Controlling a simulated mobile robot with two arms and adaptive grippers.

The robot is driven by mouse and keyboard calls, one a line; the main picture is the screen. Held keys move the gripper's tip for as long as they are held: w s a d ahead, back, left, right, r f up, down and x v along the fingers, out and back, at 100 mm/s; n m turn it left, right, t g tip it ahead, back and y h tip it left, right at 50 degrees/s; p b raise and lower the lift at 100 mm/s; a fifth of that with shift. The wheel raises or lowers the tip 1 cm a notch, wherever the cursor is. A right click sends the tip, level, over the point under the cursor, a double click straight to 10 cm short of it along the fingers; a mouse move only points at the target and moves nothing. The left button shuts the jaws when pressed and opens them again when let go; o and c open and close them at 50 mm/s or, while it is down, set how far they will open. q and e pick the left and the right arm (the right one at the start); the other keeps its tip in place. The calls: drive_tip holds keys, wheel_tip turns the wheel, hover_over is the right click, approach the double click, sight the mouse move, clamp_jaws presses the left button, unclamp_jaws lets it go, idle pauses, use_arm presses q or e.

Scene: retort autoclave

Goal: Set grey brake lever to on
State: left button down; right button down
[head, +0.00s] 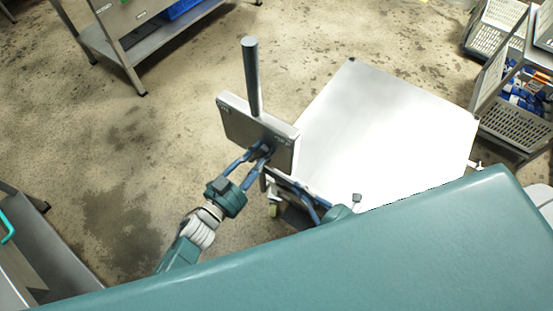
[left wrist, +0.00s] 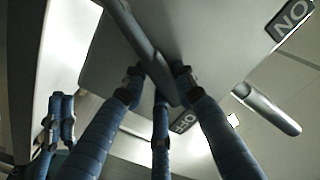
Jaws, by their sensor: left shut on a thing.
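The brake panel (head: 237,122) is a tilted grey plate left of the white trolley top, and fills much of the left wrist view (left wrist: 215,45). In that view, the grey brake lever (left wrist: 133,32) slants across it. Its lower end is among my left fingertips, close to the OFF label (left wrist: 183,120). The ON label (left wrist: 292,17) is at upper right. My left gripper (head: 261,152) is shut on the lever; the fingers partly hide it. My right gripper (head: 308,203) is lower, by the trolley's near-left edge, partly hidden; its opening is unclear.
A grey post (head: 251,78) rises at the panel. The white trolley top (head: 375,125) is bare. Grey crates (head: 508,122) with blue items stand at right. A metal table (head: 130,35) stands at upper left. The floor left of the panel is clear.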

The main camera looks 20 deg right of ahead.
use_arm(q)
drive_tip(key=shift+f, duration=0.1)
use_arm(e)
drive_tip(key=s+d+r+n+g+y, duration=0.1)
drive_tip(key=s+r+n+y, duration=0.1)
drive_tip(key=r+n, duration=0.35)
drive_tip(key=s+d+r+n+g+y, duration=0.1)
drive_tip(key=s+d+r+n+g, duration=0.1)
drive_tip(key=r+n, duration=0.35)
drive_tip(key=w+a+f+n, duration=0.1)
drive_tip(key=w+a, duration=0.7)
drive_tip(key=w, duration=0.2)
drive_tip(key=shift+w+a+f, duration=0.2)
drive_tip(key=shift+f, duration=0.1)
